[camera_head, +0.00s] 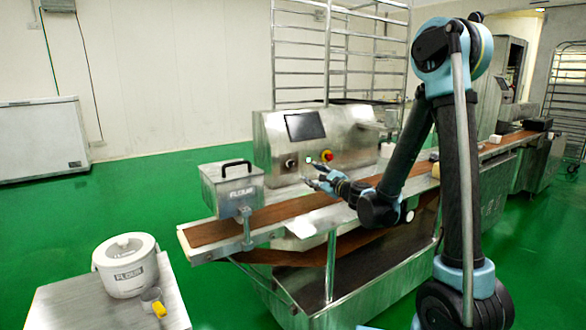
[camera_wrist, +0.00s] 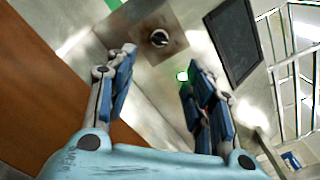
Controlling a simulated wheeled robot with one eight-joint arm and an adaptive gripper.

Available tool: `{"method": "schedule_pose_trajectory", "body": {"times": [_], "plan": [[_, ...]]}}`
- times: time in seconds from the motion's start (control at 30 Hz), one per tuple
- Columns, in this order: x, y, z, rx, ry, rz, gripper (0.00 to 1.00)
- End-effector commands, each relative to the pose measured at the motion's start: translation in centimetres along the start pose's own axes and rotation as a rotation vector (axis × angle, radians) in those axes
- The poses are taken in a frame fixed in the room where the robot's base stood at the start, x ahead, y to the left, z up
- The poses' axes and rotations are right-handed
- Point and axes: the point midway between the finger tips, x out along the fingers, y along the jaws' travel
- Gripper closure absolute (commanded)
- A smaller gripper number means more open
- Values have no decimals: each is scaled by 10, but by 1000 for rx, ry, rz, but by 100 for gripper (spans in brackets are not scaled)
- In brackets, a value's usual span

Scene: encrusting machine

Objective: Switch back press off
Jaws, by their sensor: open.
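The machine's control panel (camera_head: 270,150) is a metal face with a dark screen (camera_head: 305,126). Below the screen are a round dark switch knob (camera_head: 291,163), a small lit green-white button (camera_head: 308,159) and a red-and-yellow button (camera_head: 327,155). My gripper (camera_head: 308,172) is open and empty in front of the panel. In the wrist view, the knob (camera_wrist: 159,38) on its square plate shows just beyond the open fingertips (camera_wrist: 162,57), between them. The lit button (camera_wrist: 182,76) shows beside the right finger. A little red shows behind that finger. I see no contact with the knob.
A brown conveyor belt (camera_head: 290,208) runs below the panel. A metal flour box (camera_head: 232,188) with a black handle stands over its left end. A white flour tub (camera_head: 127,265) stands on a table at front left. A tall rack (camera_head: 327,50) rises behind the machine.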

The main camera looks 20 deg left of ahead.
Motion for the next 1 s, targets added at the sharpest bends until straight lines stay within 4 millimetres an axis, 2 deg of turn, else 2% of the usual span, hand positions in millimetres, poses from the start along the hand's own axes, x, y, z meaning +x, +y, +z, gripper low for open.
{"method": "schedule_pose_trajectory", "body": {"times": [0.03, 0.6, 0.8, 1.0], "plan": [[10, 0, 0, 0, -1, 1, 52], [111, 3, 3, -2, -4, 5, 52], [136, 4, 4, -2, -4, 5, 52], [147, 4, 4, -2, -5, 5, 52]]}}
